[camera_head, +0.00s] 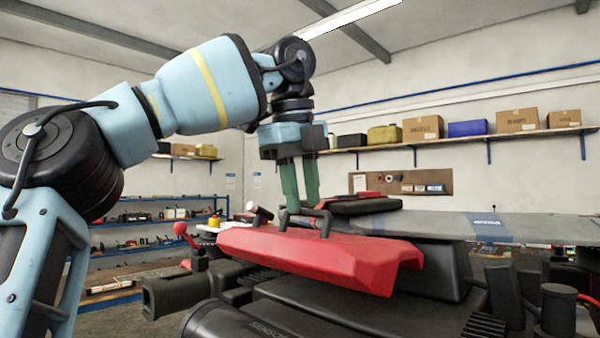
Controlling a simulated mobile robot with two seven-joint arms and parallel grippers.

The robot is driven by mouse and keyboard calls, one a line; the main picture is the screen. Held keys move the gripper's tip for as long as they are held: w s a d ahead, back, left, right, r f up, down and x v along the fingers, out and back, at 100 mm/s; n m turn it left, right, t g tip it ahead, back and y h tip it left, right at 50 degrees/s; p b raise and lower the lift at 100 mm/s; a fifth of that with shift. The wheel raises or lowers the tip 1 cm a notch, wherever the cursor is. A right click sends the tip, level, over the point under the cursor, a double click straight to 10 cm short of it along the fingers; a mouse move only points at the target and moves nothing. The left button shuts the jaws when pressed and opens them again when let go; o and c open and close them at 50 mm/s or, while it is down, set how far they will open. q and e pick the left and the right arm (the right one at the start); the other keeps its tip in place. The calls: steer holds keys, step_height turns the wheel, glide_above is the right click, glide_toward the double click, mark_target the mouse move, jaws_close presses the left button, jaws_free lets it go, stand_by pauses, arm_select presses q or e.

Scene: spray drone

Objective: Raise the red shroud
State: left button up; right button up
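The red shroud (310,255) lies across the middle of the drone, tilted in the picture with its near right end lower. A black bar handle (326,222) stands up from its top. My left gripper (303,207) points down at this handle, its two green fingertips right at the bar. A narrow gap shows between the fingers; whether they press on the bar cannot be told. Dark drone parts (350,310) show below the shroud's near edge; whether it touches them is unclear. My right gripper is not in view.
A grey flat drone arm (430,225) extends right, with black fittings (558,310) at lower right. A black nozzle-like part (175,297) juts out left. A second red and black piece (355,205) sits behind. Shelves with boxes (423,127) line the back walls.

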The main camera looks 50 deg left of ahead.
arm_select(q)
steer(key=shift+r, duration=1.45)
steer(key=s+d, duration=0.3)
steer(key=shift+s+d+r, duration=0.25)
steer(key=s+d+r, duration=0.1)
steer(key=s+d, duration=0.6)
steer(key=d, duration=0.1)
steer(key=shift+s, duration=0.4)
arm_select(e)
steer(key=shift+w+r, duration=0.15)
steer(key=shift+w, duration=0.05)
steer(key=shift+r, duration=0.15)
